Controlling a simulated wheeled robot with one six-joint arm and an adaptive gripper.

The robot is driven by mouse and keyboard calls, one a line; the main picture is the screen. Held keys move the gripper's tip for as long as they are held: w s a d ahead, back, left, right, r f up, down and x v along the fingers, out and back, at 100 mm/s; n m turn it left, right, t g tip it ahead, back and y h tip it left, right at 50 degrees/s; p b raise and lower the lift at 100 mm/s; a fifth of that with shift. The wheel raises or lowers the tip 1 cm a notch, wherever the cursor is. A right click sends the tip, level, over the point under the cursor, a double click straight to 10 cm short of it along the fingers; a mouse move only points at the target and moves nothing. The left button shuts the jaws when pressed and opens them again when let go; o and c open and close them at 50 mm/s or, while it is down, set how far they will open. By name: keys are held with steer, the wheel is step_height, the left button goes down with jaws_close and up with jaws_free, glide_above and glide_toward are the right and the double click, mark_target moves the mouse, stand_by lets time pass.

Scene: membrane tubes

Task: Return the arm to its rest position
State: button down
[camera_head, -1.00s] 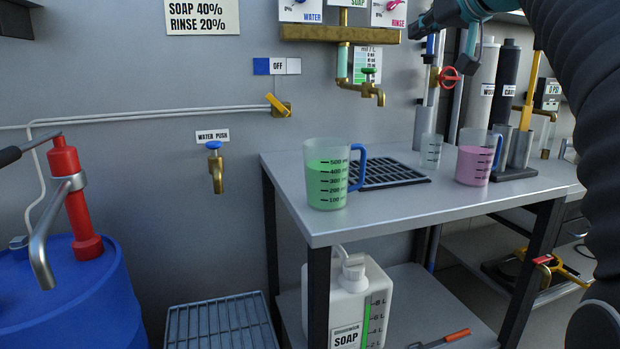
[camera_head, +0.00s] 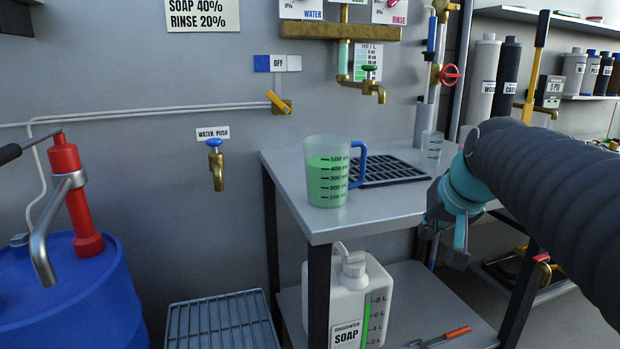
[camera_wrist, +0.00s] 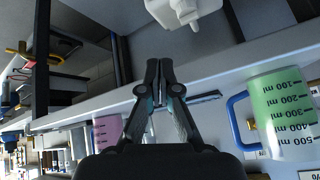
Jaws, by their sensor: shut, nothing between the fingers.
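My arm (camera_head: 540,180) reaches in from the right in the head view. My gripper (camera_head: 442,243) hangs in front of the table's front edge, pointing down and left. In the wrist view my gripper (camera_wrist: 158,68) has its fingertips together with nothing between them. The pink jug is hidden behind my arm in the head view. It shows in the wrist view (camera_wrist: 106,130), left of my gripper.
A jug of green liquid (camera_head: 327,172) stands on the steel table (camera_head: 285,170), clear of my arm. A black grate (camera_head: 385,170) and a small clear beaker (camera_head: 431,149) are behind it. A white soap canister (camera_head: 345,300) stands on the lower shelf. A blue barrel (camera_head: 70,290) is at left.

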steer(key=s+a+f+n+g, duration=0.1)
steer(key=s+a+f, duration=0.1)
steer(key=s+f, duration=0.5)
steer(key=s+a+f+n, duration=0.1)
steer(key=s+a+f, duration=0.2)
steer(key=s+f, duration=0.5)
steer(key=shift+s+f+g+h, duration=0.3)
steer(key=shift+s+g, duration=0.1)
steer(key=shift+s, duration=1.9)
